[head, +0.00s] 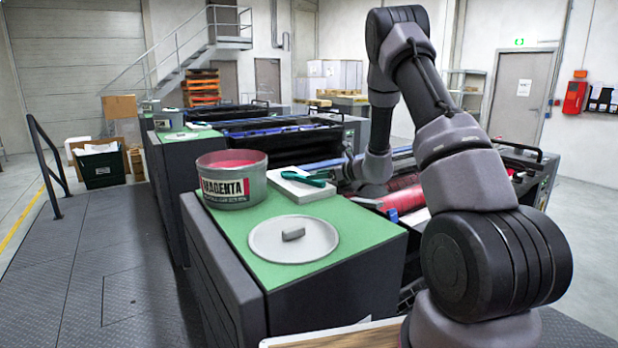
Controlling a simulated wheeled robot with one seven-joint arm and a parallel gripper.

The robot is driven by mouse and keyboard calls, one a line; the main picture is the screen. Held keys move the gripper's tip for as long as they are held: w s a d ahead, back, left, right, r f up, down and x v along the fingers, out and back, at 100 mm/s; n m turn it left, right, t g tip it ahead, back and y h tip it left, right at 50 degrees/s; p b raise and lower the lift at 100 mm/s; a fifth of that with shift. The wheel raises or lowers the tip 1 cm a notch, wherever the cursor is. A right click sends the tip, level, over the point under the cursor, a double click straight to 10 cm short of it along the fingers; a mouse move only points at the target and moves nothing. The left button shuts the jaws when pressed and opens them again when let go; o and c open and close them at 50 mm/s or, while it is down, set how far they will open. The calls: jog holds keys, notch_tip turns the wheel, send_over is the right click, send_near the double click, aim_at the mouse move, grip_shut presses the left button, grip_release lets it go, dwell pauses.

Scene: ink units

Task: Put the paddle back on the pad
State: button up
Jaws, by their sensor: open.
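The paddle (308,180), teal in its visible part, lies across the white pad (305,192) on the green top of the near unit. Its right end reaches past the pad's far side toward my gripper. My gripper (341,174) is open, just right of the paddle and close to it. My wrist hides part of the jaws, and I cannot tell whether they touch the paddle. The paddle's far end is too small to make out clearly.
A tin marked MAGENTA (232,180) stands left of the pad. A round grey lid (265,240) with a block-like grip lies in front on the green top (350,218). A stepped walkway is at left.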

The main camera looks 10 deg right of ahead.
jog(key=v, duration=0.5)
jog(key=shift+s+d+r, duration=0.1)
jog(key=shift+s+d, duration=0.1)
jog(key=shift+s+r, duration=0.2)
jog(key=shift+r, duration=0.05)
jog(key=s+a+r+n+g, duration=0.3)
jog(key=s+a+r+n, duration=0.2)
jog(key=s+r+n, duration=0.35)
jog(key=s+a+r+n+g, duration=0.3)
jog(key=s+a+r+n, duration=0.15)
jog(key=s+r, duration=0.55)
jog(key=s+d+r+n+h, duration=0.1)
jog(key=s+d+n+h, duration=0.1)
jog(key=s, duration=0.4)
jog(key=s+d+r+n+t+h, duration=0.1)
jog(key=s+d+r+n+h, duration=0.1)
jog(key=s+n, duration=0.3)
jog(key=s+d+r+n+t+h, duration=0.1)
jog(key=s+d+n+h, duration=0.2)
jog(key=s, duration=0.6)
jog(key=shift+d+r+n, duration=0.25)
jog(key=shift+d+n, duration=0.15)
jog(key=shift+d, duration=0.2)
